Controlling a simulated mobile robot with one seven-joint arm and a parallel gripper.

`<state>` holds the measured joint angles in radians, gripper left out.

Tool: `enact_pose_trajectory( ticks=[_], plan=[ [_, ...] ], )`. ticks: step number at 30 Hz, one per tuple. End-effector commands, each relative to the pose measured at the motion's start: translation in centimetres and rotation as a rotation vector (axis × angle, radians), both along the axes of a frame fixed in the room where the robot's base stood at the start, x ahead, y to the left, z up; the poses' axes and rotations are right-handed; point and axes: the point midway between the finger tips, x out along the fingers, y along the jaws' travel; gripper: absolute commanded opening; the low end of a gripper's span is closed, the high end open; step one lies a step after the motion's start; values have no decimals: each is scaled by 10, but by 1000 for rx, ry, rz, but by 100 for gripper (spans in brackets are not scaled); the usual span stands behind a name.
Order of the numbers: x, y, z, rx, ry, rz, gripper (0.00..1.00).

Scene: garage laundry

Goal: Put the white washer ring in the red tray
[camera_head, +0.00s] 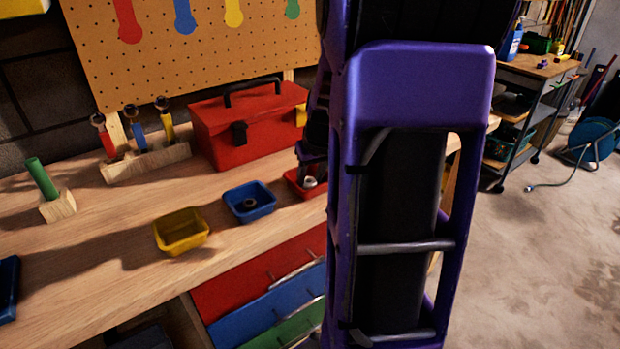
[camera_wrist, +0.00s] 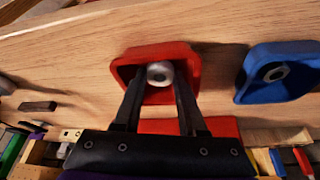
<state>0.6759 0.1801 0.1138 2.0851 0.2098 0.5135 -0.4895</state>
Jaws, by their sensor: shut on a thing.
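The white washer ring (camera_wrist: 160,74) is between the fingertips of my gripper (camera_wrist: 158,82), which is shut on it. In the wrist view the ring shows over the red tray (camera_wrist: 188,58). I cannot tell whether it touches the tray floor. In the head view the ring (camera_head: 310,182) shows as a small pale spot at the red tray (camera_head: 292,183). My arm hides the right part of that tray, and the gripper (camera_head: 310,168) is partly visible above it.
The blue tray (camera_head: 249,202) with a dark ring in it stands left of the red tray. A yellow tray (camera_head: 181,232) stands farther left. A red toolbox (camera_head: 250,125) stands behind.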

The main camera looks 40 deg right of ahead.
Motion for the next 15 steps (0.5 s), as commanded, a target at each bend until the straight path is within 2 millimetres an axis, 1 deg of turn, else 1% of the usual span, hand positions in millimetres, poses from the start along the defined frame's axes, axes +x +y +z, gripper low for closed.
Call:
enact_pose_trajectory(
  ticks=[5, 10, 11, 12, 15],
  plan=[
    [0, 0, 1, 0, -1, 0, 0],
    [0, 0, -5, 0, -1, 0, 0],
    [0, 0, -3, -1, -1, 0, 46],
    [0, 0, -3, 0, -1, 0, 53],
    [0, 0, -3, 0, 0, 0, 53]
  ],
)
